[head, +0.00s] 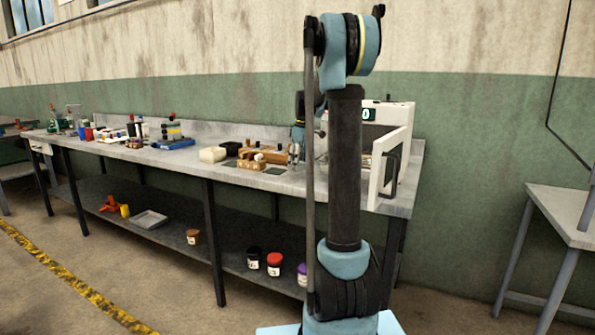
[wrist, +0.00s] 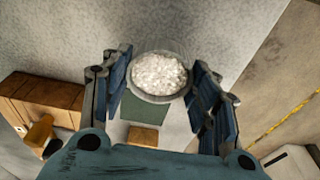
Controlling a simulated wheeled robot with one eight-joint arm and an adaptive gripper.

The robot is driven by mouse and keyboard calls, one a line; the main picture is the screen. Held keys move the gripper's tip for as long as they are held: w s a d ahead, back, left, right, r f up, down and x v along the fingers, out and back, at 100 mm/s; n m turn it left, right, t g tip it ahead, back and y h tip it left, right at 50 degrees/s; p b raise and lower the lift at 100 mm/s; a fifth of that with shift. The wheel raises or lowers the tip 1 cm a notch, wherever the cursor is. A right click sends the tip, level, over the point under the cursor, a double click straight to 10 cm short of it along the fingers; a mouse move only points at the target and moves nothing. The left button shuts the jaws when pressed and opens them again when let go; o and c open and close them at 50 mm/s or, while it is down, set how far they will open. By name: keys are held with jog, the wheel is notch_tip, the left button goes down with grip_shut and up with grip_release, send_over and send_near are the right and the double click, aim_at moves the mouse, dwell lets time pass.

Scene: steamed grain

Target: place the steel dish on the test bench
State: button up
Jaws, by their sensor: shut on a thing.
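The steel dish (wrist: 158,98) is a shallow round dish full of white grain in the wrist view. My gripper (wrist: 160,75) has its blue fingers on either side of the dish and is shut on it. In the head view my gripper (head: 294,153) is low over the right part of the test bench (head: 190,160), partly behind my arm, and I cannot make out the dish there. The bench's grey top fills much of the wrist view (wrist: 50,40). I cannot tell whether the dish touches it.
A white appliance (head: 393,112) with its door (head: 391,165) open stands at the bench's right end. A wooden block (head: 251,164), a dark green pad (head: 275,171) and a cream block (head: 212,154) lie left of my gripper. Jars stand on the lower shelf (head: 170,215).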

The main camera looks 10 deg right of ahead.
jog(key=shift+f, duration=1.3)
jog(key=o, duration=1.1)
jog(key=shift+f, duration=0.1)
jog(key=shift+c, duration=0.2)
notch_tip(320, 180, up, 12)
jog(key=s+d, duration=0.1)
jog(key=shift+d, duration=0.2)
jog(key=shift+s, duration=0.1)
